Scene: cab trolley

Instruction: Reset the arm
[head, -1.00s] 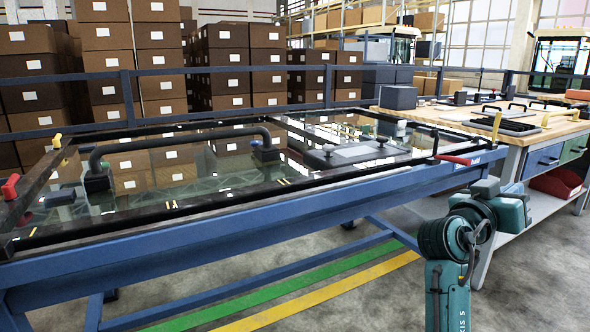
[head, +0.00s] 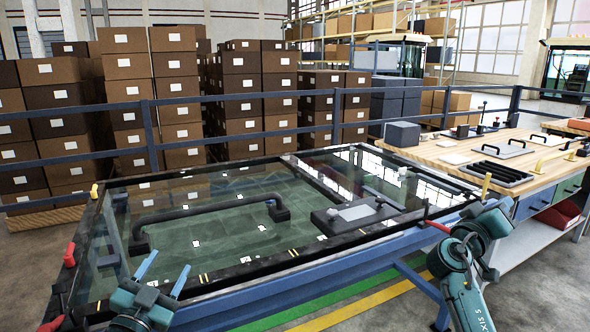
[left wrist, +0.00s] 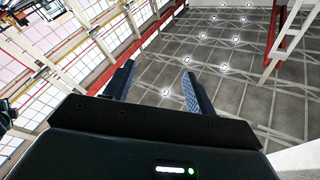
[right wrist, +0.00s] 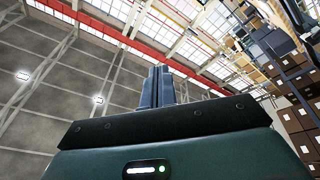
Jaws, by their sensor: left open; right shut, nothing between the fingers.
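My left gripper (head: 164,273) is at the lower left of the head view, by the near edge of the glass-topped trolley. Its two fingers point up and stand apart with nothing between them. They also show spread in the left wrist view (left wrist: 157,80), against the roof. My right arm (head: 462,262) is at the lower right of the head view, by the trolley's right end; its fingertips are hard to make out there. In the right wrist view my right gripper (right wrist: 157,72) has its fingers together and holds nothing.
The trolley's glass panel (head: 215,240) carries a dark curved handle (head: 205,208) and a dark plate-like fixture (head: 350,215). A wooden workbench (head: 455,160) with trays stands at the right. A blue rail (head: 240,145) and stacked boxes (head: 175,95) are behind. Open floor shows in front.

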